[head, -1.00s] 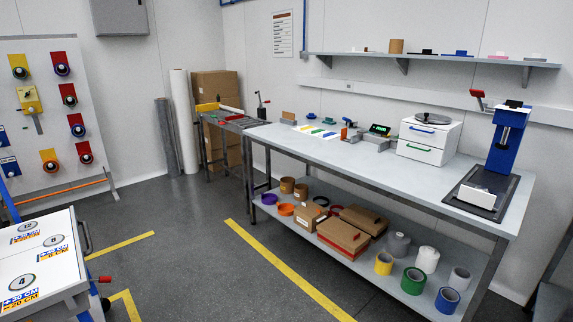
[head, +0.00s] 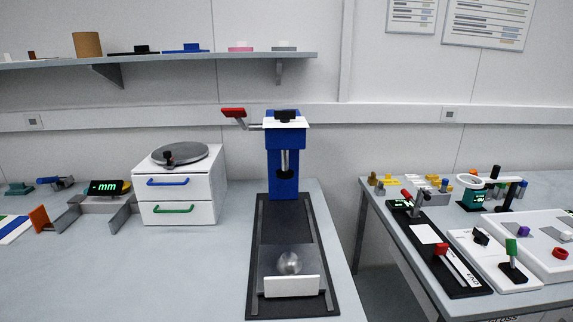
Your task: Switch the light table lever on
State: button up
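A flat white panel (head: 548,226), possibly the light table, lies on the right-hand bench and runs past the right picture edge. It is not visibly glowing. A purple piece and a red ring lie on it. At its front left stands a small lever with a green handle (head: 511,248) on a black base, roughly upright. I cannot tell which lever belongs to the light table, as the lettering is too small. My gripper is not in view.
A blue press (head: 284,160) with a red-handled lever stands on the long bench (head: 200,270), beside a white drawer unit (head: 180,195). A gap separates this bench from the right-hand bench (head: 385,245). A small microscope-like stand (head: 490,188) and several small fixtures crowd the right-hand bench.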

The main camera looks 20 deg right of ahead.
aim_at(511, 249)
jog(key=i+j+z, duration=0.25)
jog(key=z, duration=0.15)
jog(key=i+j+z, duration=0.15)
jog(key=j+z, duration=0.25)
jog(key=i+j+z, duration=0.15)
jog(key=j+z, duration=1.05)
jog(key=j, duration=0.15)
jog(key=j+z, duration=0.25)
jog(key=j, duration=0.3)
jog(key=k+j+z, duration=0.25)
jog(key=j, duration=0.25)
jog(key=i+j, duration=0.05)
jog(key=i, duration=0.05)
